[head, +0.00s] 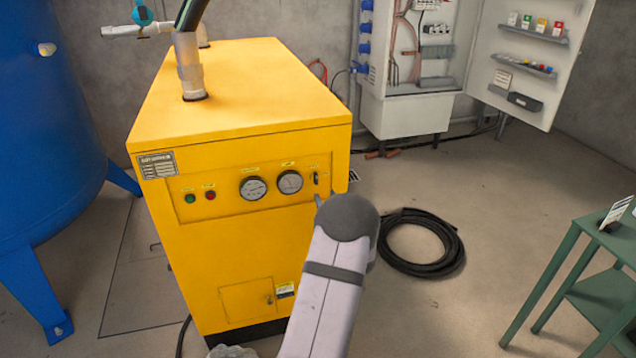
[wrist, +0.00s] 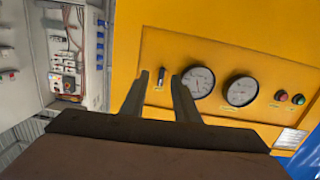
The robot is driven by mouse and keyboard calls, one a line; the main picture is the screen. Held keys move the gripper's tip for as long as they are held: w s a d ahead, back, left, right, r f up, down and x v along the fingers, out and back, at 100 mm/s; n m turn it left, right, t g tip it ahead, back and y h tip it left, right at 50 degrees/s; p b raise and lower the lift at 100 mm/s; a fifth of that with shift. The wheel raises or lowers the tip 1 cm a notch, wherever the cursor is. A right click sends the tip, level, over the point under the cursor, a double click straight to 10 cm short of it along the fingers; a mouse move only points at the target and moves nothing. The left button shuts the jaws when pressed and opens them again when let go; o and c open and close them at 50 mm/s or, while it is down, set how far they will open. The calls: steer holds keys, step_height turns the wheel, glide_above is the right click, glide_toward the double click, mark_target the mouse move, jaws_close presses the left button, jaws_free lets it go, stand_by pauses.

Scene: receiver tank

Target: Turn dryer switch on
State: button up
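The dryer (head: 235,100) is a yellow cabinet with a front panel. Its switch (head: 316,178) is a small dark lever at the panel's right end, beside two round gauges. In the wrist view the switch (wrist: 161,77) stands roughly upright and appears between my gripper's (wrist: 158,82) two fingertips. The fingers are apart with nothing held between them. I cannot tell how far the tips are from the panel, and no contact shows. In the head view my grey wrist hides most of the gripper, just below the switch. I cannot tell whether the switch is on or off.
Two gauges (wrist: 198,82) sit close beside the right fingertip in the wrist view. A green lamp (head: 190,198) and a red lamp (head: 210,194) are farther along. A blue tank (head: 40,130) stands left, a coiled hose (head: 445,262) lies right, and a green table (head: 590,245) stands beyond it.

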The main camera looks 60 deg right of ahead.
mark_target(317, 179)
steer(key=shift+t, duration=0.4)
steer(key=shift+w+d+r+p, duration=0.1)
steer(key=shift+w+d+r, duration=0.2)
steer(key=shift+w+d, duration=0.55)
steer(key=shift+w+d+r+p, duration=0.15)
steer(key=shift+w+d+r, duration=0.1)
steer(key=shift+w+d, duration=0.65)
steer(key=shift+w+d+r+p, duration=0.1)
steer(key=shift+w+d+r, duration=0.2)
steer(key=shift+w+d, duration=0.55)
steer(key=shift+w+a, duration=0.15)
steer(key=shift+w, duration=0.05)
jaws_close()
